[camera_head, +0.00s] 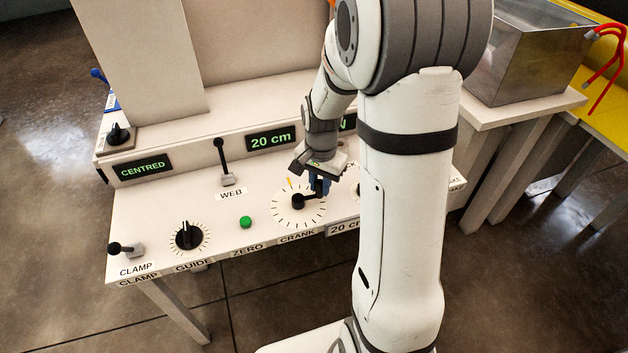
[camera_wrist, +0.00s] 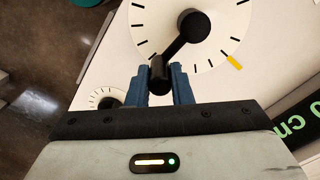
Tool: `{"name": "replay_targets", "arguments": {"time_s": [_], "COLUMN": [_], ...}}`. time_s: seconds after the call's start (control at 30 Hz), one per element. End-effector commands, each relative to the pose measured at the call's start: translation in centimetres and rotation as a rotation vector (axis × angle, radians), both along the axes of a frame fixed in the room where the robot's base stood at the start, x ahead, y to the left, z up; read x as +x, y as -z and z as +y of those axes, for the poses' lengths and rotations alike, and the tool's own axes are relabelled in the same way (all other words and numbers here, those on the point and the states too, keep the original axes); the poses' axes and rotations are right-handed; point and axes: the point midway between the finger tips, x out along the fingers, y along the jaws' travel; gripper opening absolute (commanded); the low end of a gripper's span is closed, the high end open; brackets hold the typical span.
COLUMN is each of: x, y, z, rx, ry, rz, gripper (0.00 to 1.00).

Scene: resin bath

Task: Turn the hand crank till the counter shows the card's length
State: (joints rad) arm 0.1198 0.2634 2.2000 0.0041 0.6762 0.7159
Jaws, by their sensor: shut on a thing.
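The black hand crank (camera_head: 298,201) sits on a white tick-marked dial (camera_head: 281,213) on the sloping panel. My gripper (camera_head: 320,187) is shut on the crank's knob. In the wrist view, its blue fingers (camera_wrist: 160,78) stand on both sides of the black knob (camera_wrist: 159,70). The crank arm points right and slightly up from its hub in the head view. The dial has a yellow mark (camera_head: 290,183). The counter display (camera_head: 270,141) reads 20 cm in green. A card (camera_head: 342,229) at the panel's front edge starts with "20 c"; my arm hides its end.
Left of the crank are a green button (camera_head: 246,222), a guide knob (camera_head: 188,236), a clamp lever (camera_head: 126,248) and the upright web lever (camera_head: 222,160). Another display (camera_head: 142,168) reads CENTRED. A metal tank (camera_head: 520,60) stands at right. My arm hides the panel's right part.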

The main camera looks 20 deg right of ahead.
Motion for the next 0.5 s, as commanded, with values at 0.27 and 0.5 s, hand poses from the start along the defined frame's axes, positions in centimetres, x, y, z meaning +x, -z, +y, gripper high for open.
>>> {"name": "replay_targets", "arguments": {"time_s": [0.27, 0.5], "x": [-0.25, -0.25], "y": [-0.03, -0.02], "z": [0.01, 0.01], "rx": [0.0, 0.0], "ry": [0.049, 0.053], "rz": [-0.001, -0.001], "gripper": [0.0, 0.0]}}
